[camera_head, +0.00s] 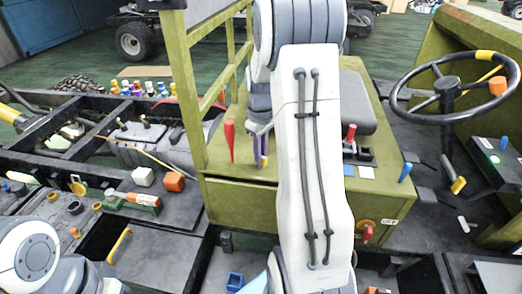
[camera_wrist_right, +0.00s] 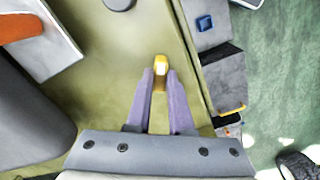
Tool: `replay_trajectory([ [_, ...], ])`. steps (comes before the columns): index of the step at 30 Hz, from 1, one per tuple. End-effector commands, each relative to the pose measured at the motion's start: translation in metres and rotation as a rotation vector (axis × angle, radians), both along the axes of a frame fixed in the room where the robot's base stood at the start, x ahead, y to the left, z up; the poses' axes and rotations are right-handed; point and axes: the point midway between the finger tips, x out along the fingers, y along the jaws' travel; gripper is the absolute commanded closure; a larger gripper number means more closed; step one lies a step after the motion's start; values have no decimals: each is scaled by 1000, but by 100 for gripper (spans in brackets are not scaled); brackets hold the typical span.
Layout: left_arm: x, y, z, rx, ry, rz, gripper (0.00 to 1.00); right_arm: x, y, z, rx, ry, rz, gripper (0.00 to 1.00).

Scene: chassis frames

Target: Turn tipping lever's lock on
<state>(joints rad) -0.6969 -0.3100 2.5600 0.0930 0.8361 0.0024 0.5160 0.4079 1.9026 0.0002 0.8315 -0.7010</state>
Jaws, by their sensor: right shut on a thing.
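My right gripper (camera_head: 260,158) has purple fingers and hangs over the olive-green box beside the seat. Its fingers are shut around a small yellow piece (camera_wrist_right: 160,68), which shows pale in its middle in the right wrist view, between the fingertips (camera_wrist_right: 159,88). I cannot tell for sure whether this piece is the tipping lever's lock. A red tapered lever (camera_head: 230,140) stands upright just left of the gripper in the head view, apart from it. My right arm hides part of the box. My left gripper is out of view.
A second red lever (camera_head: 349,135) stands in a black base right of my arm. The grey seat (camera_head: 352,105) and steering wheel (camera_head: 447,85) are further right. A green upright frame post (camera_head: 184,95) rises left of the gripper. Loose parts lie on the dark chassis at left.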

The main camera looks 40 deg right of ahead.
Motion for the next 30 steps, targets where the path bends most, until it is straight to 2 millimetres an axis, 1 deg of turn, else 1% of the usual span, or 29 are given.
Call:
replay_trajectory([
  [21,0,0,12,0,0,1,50,0,0,1,-1,-1,-675,100],
  [30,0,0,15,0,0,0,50,0,0,1,-1,-2,-905,100],
])
